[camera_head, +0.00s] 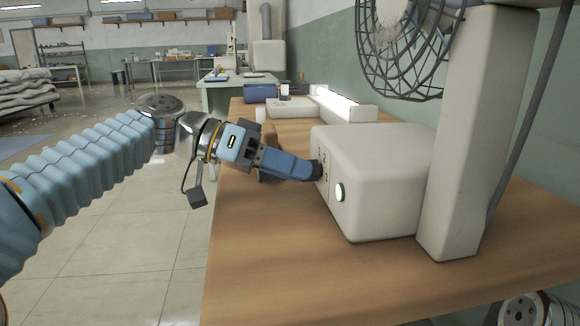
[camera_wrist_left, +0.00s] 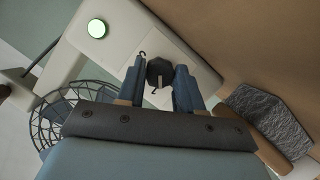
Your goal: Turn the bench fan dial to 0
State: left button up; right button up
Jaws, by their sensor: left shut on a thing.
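The bench fan has a cream base box (camera_head: 380,170), a round wire-guarded fan head (camera_head: 405,45) and a thick upright post (camera_head: 480,130). A black dial (camera_head: 318,170) sits on the box's front face. It shows clearly in the left wrist view (camera_wrist_left: 159,70), with a pale pointer line towards the lower side of that picture. Small dark marks surround it, too small to read surely. My left gripper (camera_head: 310,174) is shut on the dial, one blue finger on each side, as the left wrist view (camera_wrist_left: 159,82) shows.
A lit green button (camera_head: 340,192) is beside the dial on the same face. A brown object is partly hidden behind my left gripper. A blue box (camera_head: 261,93) and a white strip-like unit (camera_head: 342,104) stand farther back. The front of the wooden bench (camera_head: 270,265) is clear.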

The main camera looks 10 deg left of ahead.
pick_arm(q)
jog(key=o, duration=1)
jog(key=shift+o, duration=0.2)
jog(key=p+v, duration=0.2)
jog(key=v, duration=1.2)
jog(key=shift+d, duration=0.1)
